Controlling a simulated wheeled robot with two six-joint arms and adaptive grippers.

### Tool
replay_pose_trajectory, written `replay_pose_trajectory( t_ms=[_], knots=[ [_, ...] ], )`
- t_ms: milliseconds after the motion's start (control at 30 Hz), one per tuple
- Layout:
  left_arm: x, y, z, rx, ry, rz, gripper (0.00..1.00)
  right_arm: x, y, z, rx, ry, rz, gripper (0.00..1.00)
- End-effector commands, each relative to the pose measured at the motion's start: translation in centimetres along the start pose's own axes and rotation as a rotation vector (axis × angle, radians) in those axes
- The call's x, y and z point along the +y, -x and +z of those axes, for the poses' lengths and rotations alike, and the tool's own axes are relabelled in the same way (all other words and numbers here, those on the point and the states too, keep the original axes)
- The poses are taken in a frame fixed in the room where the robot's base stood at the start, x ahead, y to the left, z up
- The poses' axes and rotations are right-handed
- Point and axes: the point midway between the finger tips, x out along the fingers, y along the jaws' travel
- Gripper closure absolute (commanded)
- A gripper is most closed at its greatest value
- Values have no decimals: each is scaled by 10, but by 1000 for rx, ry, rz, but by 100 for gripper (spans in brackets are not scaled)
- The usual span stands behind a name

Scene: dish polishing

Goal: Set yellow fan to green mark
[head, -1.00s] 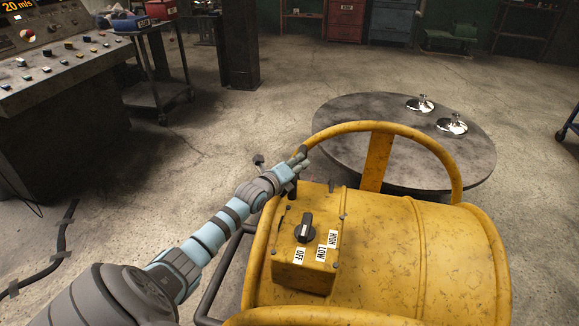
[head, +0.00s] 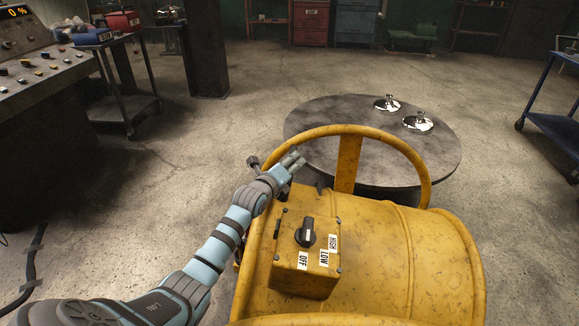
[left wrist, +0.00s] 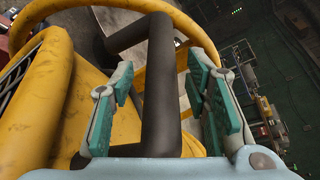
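The yellow fan (head: 385,245) is a drum with a tubular hoop and a control box (head: 308,255) with a dark knob and OFF, LOW, HIGH labels. It stands in front of me, this side of a round grey table (head: 440,160). My left gripper (head: 292,162) is at the hoop's left side. In the left wrist view its teal fingers (left wrist: 160,95) are apart, with a dark bent bar (left wrist: 161,80) between them in the picture; gaps show on both sides. I cannot tell whether it touches. The hoop (left wrist: 185,18) shows behind. No green mark shows. My right gripper is out of view.
Two shiny metal pieces (head: 418,124) are on the round table. A control desk (head: 40,75) and a cart (head: 130,105) stand at left. A blue cart (head: 550,125) is at right. A cable lies on the floor at lower left. Open floor surrounds the table.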

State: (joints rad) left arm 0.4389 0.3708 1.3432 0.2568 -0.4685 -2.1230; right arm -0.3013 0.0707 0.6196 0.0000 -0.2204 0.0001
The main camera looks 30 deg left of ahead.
Motion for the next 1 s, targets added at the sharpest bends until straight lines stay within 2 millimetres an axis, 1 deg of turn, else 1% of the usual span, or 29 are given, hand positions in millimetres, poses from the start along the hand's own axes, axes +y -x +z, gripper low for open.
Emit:
replay_pose_trajectory(
  t_ms=[67,167,267,367,500,600,700,800,1000],
  knots=[
    [0,0,0,0,1,-1,57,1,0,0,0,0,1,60],
    [0,2,0,1,0,0,57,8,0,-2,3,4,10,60],
    [0,12,0,0,-2,-2,57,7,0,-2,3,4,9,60],
    [0,34,0,1,-4,-2,57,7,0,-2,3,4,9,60],
    [1,75,0,1,-6,0,57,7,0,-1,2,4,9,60],
    [1,99,0,2,-4,0,57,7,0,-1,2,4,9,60],
    [1,114,0,2,-2,1,57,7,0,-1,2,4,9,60],
    [0,120,0,1,0,-1,57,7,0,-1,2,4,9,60],
    [0,120,0,1,1,-1,57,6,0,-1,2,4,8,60]
  ],
)
